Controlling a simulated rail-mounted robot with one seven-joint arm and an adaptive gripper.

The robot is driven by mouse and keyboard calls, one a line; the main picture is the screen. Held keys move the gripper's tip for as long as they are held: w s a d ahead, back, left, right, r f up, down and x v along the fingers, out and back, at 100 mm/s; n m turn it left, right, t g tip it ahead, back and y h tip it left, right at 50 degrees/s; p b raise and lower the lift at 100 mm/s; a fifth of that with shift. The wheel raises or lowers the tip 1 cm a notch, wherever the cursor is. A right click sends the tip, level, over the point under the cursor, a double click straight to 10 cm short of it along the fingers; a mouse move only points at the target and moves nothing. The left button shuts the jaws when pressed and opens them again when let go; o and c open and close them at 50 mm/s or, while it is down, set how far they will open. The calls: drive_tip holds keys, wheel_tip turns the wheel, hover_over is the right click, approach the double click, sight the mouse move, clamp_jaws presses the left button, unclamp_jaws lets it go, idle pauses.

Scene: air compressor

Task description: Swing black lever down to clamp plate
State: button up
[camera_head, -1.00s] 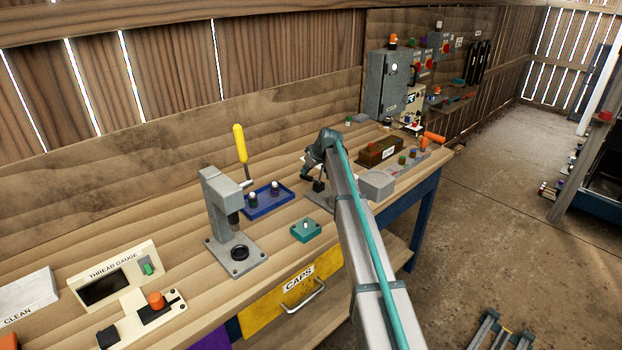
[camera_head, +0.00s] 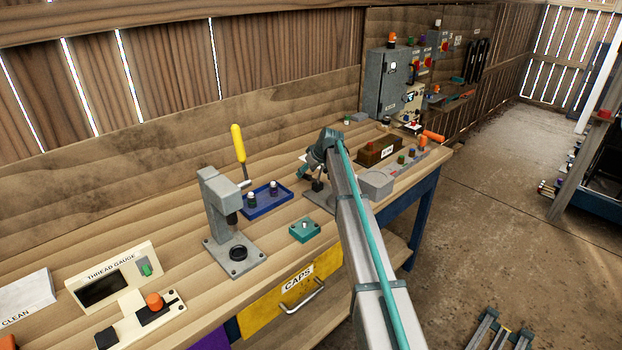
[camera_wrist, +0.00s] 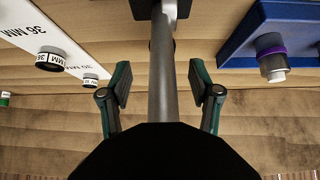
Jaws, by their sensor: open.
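My gripper (camera_wrist: 160,95) is open in the wrist view, one finger on each side of a grey rod that runs up the middle of the picture. Gaps show between the rod and both fingers. The rod's upper end meets a dark block (camera_wrist: 146,9) at the picture's top edge; its near end is hidden behind my dark gripper body. In the head view a small clamp with a dark upright part (camera_head: 317,186) stands on a grey base plate (camera_head: 318,201). My wrist is just above and behind it. The plate to be clamped cannot be told apart.
The blue tray (camera_head: 266,200) with capped pieces, the teal block (camera_head: 304,229) and the grey press (camera_head: 226,215) stand left of the clamp. A grey box (camera_head: 376,186) is close on the right. A white board (camera_wrist: 52,40) marked 36 MM shows in the wrist view.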

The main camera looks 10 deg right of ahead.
drive_tip(key=shift+p+v, duration=0.55)
drive_tip(key=shift+v, duration=2.9)
drive_tip(key=shift+a+r, duration=0.1)
drive_tip(key=shift+a, duration=0.05)
